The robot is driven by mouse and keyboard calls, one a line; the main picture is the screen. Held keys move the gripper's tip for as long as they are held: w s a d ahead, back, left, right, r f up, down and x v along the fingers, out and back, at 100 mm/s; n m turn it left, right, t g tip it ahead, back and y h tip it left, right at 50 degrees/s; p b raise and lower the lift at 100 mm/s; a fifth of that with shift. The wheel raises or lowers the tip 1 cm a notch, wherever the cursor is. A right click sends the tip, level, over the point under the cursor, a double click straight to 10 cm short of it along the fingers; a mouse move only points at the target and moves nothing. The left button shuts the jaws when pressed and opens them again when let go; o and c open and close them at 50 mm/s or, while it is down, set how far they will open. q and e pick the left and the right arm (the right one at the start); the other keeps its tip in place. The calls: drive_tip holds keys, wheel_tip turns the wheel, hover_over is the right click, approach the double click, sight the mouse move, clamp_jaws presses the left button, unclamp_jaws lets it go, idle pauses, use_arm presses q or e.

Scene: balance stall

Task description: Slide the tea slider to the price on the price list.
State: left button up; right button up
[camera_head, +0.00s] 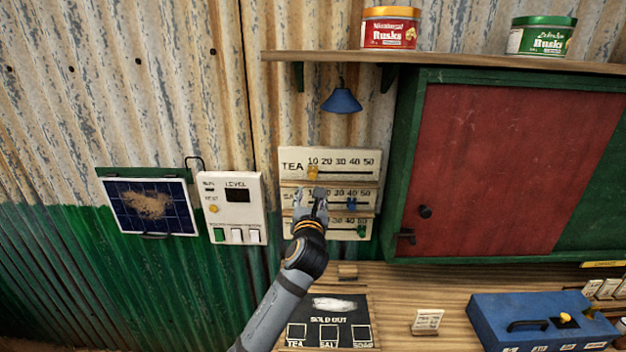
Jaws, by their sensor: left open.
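The tea slider (313,173) is a yellow knob on the top row of the slider board (370,158), marked TEA with numbers 10 to 50. It sits at the left end, below the 10. My left gripper (310,195) is open just below the tea slider and covers part of the second row; I cannot tell whether it touches the knob. A blue slider (351,204) and a green slider (361,230) are on the lower rows. A small white card (428,320) stands on the counter, its writing too small to read. My right gripper is not in view.
A red-doored cabinet (490,170) is close on the right of the board. A blue lamp (342,101) hangs above it. A switch panel (233,205) is on the wall to the left. A SOLD OUT board (335,305) and blue box (520,315) are on the counter.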

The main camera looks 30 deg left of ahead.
sight(313, 178)
use_arm(q)
drive_tip(key=p+x, duration=0.2)
drive_tip(key=x, duration=0.8)
drive_tip(key=shift+w+p, duration=0.2)
drive_tip(key=shift+p, duration=0.15)
drive_tip(key=shift+f, duration=0.1)
clamp_jaws()
